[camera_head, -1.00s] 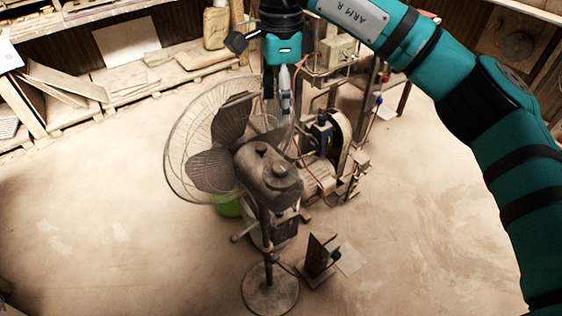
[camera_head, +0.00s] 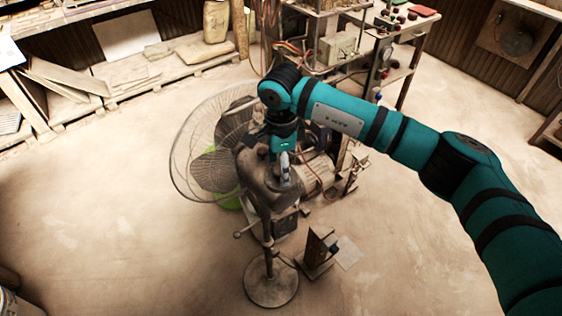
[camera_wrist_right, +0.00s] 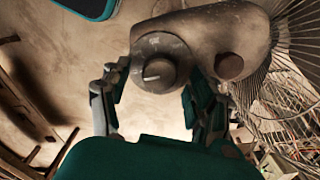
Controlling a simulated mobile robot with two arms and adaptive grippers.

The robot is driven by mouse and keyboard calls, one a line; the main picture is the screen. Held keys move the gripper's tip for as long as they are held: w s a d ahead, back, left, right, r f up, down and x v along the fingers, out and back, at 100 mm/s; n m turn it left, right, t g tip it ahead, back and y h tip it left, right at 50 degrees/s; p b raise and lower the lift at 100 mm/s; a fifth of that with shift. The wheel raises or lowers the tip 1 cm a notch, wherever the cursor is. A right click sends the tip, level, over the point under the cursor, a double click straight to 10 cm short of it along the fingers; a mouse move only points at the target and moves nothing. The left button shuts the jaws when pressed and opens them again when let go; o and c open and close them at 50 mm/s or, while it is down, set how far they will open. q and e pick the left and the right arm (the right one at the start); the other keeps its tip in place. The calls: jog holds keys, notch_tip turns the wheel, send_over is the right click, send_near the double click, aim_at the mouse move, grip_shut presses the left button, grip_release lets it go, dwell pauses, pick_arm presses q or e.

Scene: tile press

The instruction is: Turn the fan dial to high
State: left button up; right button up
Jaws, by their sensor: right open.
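The standing fan has a wire cage (camera_head: 190,150), a dusty motor housing (camera_head: 253,178) and a round base (camera_head: 271,287). In the right wrist view the round fan dial (camera_wrist_right: 160,60) sits on the housing (camera_wrist_right: 205,32), with a pale mark pointing left. Its speed labels cannot be read. My right gripper (camera_head: 284,172) is down at the housing in the head view. In the wrist view its open fingers (camera_wrist_right: 156,100) stand on either side of the dial's near edge. Contact with the dial cannot be told. The head view hides the dial.
A small round knob (camera_wrist_right: 229,66) sticks out of the housing beside the dial, near the right finger. A motorised machine (camera_head: 318,172) stands close behind the fan. The floor to the left is clear.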

jog(key=shift+f, duration=0.3)
jog(key=c, duration=1.1)
jog(key=shift+c, duration=0.2)
